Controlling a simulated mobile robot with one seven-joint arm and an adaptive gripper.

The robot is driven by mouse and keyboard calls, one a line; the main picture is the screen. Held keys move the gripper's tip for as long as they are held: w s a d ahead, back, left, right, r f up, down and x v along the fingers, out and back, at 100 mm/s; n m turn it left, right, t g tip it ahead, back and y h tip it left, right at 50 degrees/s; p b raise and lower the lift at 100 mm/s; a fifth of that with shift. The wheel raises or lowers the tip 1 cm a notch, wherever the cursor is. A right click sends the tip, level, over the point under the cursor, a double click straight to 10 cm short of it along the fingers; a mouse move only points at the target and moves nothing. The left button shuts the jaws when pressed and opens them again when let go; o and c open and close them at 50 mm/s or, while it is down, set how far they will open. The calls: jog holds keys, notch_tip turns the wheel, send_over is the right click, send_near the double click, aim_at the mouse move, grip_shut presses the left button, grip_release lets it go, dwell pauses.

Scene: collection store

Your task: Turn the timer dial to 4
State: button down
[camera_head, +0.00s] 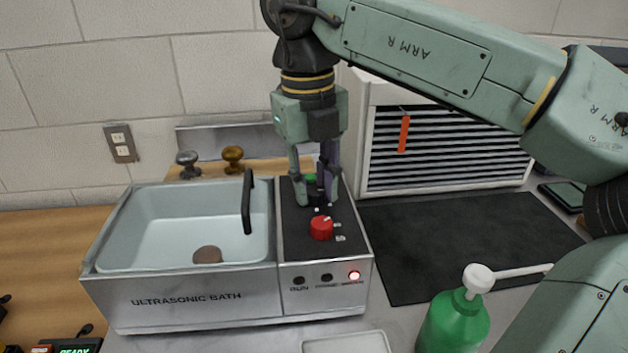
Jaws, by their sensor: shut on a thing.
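The ultrasonic bath (190,300) has a dark control panel (300,248) on its right side. A red dial (321,229) with a pale pointer mark sits towards the front of the panel. The small scale marks beside the dials are too small to read, so I cannot tell which number either dial points to, nor which is labelled as the timer.
The bath's basin (135,225) is open, with a black handle (247,203) standing at its right edge. A lamp (354,275) glows on the front. A green pump bottle (455,325) and white tray (345,343) stand in front. A dark mat (460,240) lies clear on the right.

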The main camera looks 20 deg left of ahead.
jog(key=shift+m+p, duration=0.3)
jog(key=shift+m, duration=1.9)
jog(key=c, duration=1.3)
grip_release()
jog(key=shift+c, duration=0.2)
